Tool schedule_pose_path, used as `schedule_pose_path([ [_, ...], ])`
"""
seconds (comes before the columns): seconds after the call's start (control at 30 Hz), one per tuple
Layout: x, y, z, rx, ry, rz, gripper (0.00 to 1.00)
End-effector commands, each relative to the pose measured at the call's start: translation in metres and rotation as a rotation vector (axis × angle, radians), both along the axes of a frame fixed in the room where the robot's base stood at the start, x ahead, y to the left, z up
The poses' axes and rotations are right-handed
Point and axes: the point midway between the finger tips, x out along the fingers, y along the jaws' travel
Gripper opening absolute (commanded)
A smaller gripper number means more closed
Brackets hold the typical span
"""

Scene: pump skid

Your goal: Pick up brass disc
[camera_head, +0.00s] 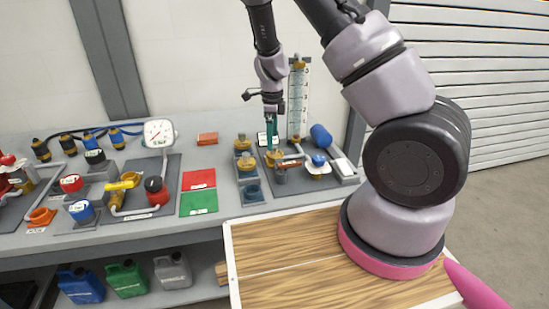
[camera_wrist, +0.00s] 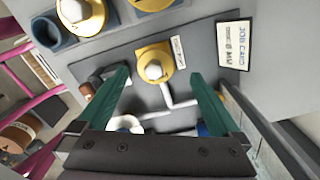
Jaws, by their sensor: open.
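My gripper (camera_head: 271,140) points down over the dark board at the right of the bench. Its teal fingers are open and empty in the wrist view (camera_wrist: 158,75). A brass disc with a pale grey knob (camera_wrist: 155,62) shows beyond and between the fingertips, with a small white label beside it. It also shows just below my gripper in the head view (camera_head: 273,157). Similar brass pieces stand to the left, one at the back (camera_head: 242,144) and one nearer (camera_head: 246,163). One of these shows at the wrist view's top (camera_wrist: 82,14). I cannot tell whether the fingers touch anything.
A blue cylinder (camera_head: 321,136) and a tall scale (camera_head: 298,100) stand behind. A job card (camera_wrist: 234,45) lies to the right in the wrist view.

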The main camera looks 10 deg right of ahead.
Motion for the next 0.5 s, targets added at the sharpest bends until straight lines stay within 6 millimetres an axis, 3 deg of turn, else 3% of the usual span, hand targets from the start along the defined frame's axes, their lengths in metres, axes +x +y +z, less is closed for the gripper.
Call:
schedule_pose_path([
  [0.3, -0.008, -0.003, -0.043, 0.0, 0.002, -0.001, 1.0],
  [0.5, -0.007, -0.003, -0.052, 0.001, 0.0, 0.001, 1.0],
])
